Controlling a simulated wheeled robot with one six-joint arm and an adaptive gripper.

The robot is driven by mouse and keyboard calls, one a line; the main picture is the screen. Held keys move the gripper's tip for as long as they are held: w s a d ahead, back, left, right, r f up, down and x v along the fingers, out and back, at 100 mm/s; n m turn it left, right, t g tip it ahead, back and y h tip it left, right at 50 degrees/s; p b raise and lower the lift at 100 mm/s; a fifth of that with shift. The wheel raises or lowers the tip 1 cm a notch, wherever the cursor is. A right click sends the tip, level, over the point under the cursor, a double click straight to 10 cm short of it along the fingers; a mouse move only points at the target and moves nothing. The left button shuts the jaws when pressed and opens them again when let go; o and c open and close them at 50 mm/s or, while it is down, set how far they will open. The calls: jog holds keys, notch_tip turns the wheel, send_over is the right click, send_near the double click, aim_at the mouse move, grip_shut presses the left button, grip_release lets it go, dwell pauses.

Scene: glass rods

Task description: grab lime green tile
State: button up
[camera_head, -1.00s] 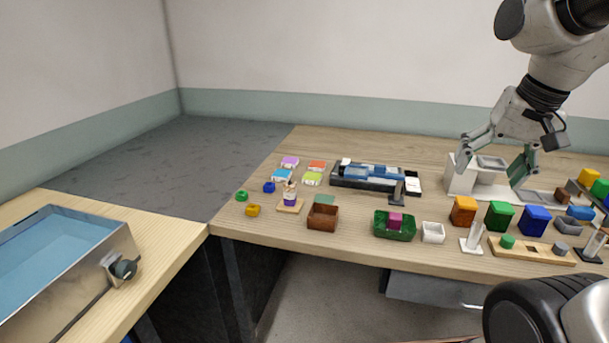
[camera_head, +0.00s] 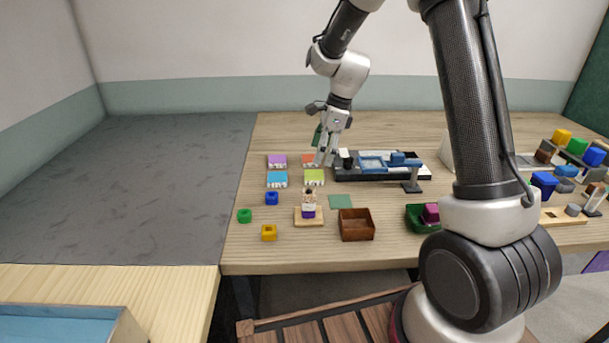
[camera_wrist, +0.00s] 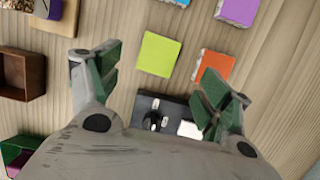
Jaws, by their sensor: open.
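The lime green tile (camera_head: 314,177) lies flat on the wooden table, in front of the orange tile (camera_head: 310,160) and right of the blue tile (camera_head: 277,179). In the wrist view the lime green tile (camera_wrist: 159,54) shows whole, beyond and between my spread fingers. My gripper (camera_head: 322,152) is above the table near the orange tile and the left end of the black tray, apart from the lime tile. In the wrist view my gripper (camera_wrist: 158,80) is open with nothing between its green-padded fingers.
A purple tile (camera_head: 277,161) lies behind the blue one. The black tray with blue parts (camera_head: 380,177) is close on the right. In front are a small figure on a wooden base (camera_head: 309,224), a flat green square (camera_head: 340,202) and a brown box (camera_head: 356,225).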

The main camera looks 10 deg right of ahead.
aim_at(314, 174)
jog(key=x, duration=0.7)
jog(key=shift+s+f, duration=0.15)
jog(key=c, duration=1.2)
